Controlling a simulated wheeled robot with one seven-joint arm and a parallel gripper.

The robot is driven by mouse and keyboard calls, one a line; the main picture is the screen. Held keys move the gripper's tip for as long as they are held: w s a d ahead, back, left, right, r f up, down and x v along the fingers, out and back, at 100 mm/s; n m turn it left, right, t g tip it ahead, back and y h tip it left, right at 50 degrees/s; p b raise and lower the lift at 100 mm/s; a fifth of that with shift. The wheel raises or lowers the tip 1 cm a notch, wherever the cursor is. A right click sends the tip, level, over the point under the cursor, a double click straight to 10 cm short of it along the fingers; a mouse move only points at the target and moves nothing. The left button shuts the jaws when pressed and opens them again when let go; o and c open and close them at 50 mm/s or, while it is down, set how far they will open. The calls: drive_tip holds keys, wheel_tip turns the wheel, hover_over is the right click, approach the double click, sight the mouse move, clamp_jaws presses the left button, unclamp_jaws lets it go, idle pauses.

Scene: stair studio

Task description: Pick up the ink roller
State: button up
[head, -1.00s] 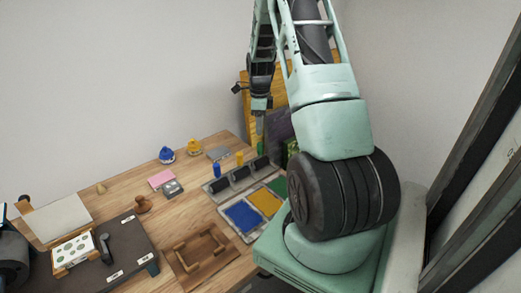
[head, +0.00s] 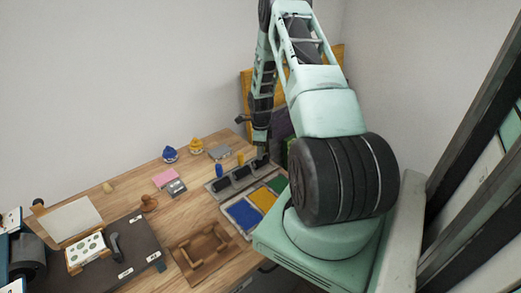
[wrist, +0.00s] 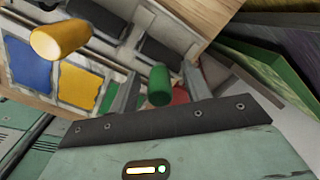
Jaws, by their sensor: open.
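Ink rollers with coloured handles stand in a grey rack (head: 212,188) on the table. The blue-handled roller (head: 219,170) is at the left and the yellow-handled roller (head: 241,160) in the middle. The yellow handle also shows in the wrist view (wrist: 58,40). The green-handled roller (wrist: 159,86) shows in the wrist view between the fingers of my gripper (wrist: 162,76), which is open and not closed on it. In the head view my gripper (head: 262,147) is low over the right end of the rack and hides the green handle.
Blue (head: 243,214), yellow (head: 263,199) and green (head: 278,184) ink pads lie in front of the rack. Upright boards (wrist: 275,65) stand close beside my gripper. A wooden tray (head: 205,250), a pink block (head: 165,178) and ink pots (head: 170,154) are to the left.

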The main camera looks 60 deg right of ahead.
clamp_jaws()
idle(0.3)
